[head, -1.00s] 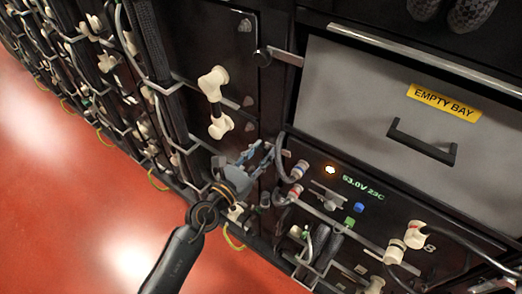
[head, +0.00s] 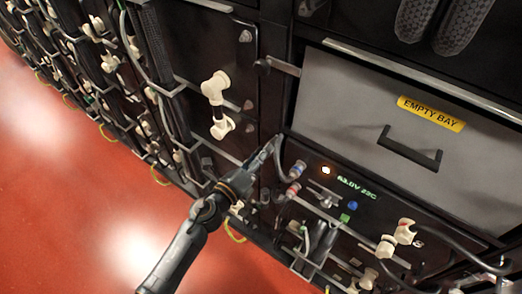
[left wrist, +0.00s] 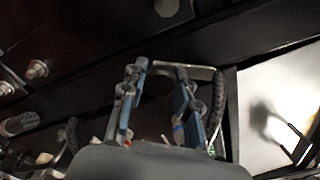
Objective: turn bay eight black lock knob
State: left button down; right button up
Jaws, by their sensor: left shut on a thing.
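The bay eight panel (head: 318,225) is dark, with a lit amber lamp, a green readout and an 8 at its right. My left gripper (head: 271,148) is at the panel's upper left corner, beside the rack post, with its fingers close together. In the left wrist view its blue-lined fingers (left wrist: 157,92) stand on either side of a dark round knob (left wrist: 157,84), which appears to be the black lock knob. In the head view the fingers hide this knob. My right gripper is in neither view.
Above is a grey drawer front (head: 340,95) with a yellow EMPTY BAY label (head: 431,113) and a black handle (head: 410,150). Another black knob (head: 262,64) with a metal bar sits at its upper left. Cables and white connectors (head: 217,90) crowd the rack. Red floor (head: 60,220) is open at left.

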pick_arm(q)
jog(key=n+p, duration=0.1)
jog(key=n, duration=0.4)
jog(key=shift+n, duration=0.4)
dwell(0.3)
jog(key=c, duration=1)
grip_release()
jog(key=v, duration=1.2)
